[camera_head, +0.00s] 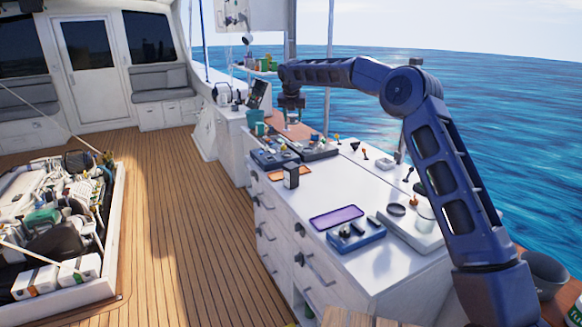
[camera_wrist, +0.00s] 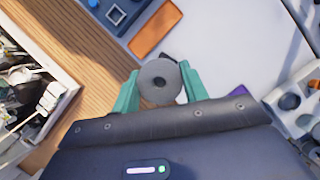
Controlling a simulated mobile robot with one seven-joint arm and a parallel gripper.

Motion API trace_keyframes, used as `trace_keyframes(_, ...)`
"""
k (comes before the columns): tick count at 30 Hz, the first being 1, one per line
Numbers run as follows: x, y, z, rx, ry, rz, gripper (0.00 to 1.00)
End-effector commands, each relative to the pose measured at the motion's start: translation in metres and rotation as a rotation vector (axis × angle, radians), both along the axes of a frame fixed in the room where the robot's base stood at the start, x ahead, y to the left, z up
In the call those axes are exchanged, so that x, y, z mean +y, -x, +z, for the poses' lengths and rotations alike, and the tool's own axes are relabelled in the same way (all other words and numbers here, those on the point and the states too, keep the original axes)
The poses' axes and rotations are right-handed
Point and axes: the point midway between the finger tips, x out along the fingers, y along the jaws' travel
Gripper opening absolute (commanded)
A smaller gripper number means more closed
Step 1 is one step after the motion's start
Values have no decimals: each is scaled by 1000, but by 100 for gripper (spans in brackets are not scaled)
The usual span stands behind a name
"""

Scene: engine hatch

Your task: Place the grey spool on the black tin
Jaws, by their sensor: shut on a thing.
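The grey spool (camera_wrist: 160,69) is a round disc with a centre hole, seen from above in the wrist view. My gripper (camera_wrist: 160,84) is shut on it, with a teal finger on each side. In the head view my gripper (camera_head: 292,117) hangs above the white counter, towards its far part; the spool is too small to make out there. A dark upright box, which looks like the black tin (camera_head: 291,176), stands on the counter beside the orange tray, lower in the picture than my gripper.
The orange tray (camera_head: 285,172) lies flat by the tin; it also shows in the wrist view (camera_wrist: 156,28). A purple tray (camera_head: 336,217), a blue holder (camera_head: 355,234) and a grey block tray (camera_head: 410,228) are nearer. Small knobbed parts stand along the counter's back.

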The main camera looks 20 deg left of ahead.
Motion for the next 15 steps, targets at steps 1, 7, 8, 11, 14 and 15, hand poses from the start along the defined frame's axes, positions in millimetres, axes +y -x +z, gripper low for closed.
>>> trace_keyframes(1, 4, 1, 0, 0, -1, 7, 21)
trace_keyframes(7, 7, 2, -26, 2, 3, 16, 21)
trace_keyframes(8, 6, 2, -33, 2, 4, 16, 21)
trace_keyframes(11, 6, 1, -55, 2, 4, 15, 21)
trace_keyframes(14, 6, 2, -76, 1, 3, 16, 21)
trace_keyframes(15, 6, 2, -85, 2, 3, 16, 21)
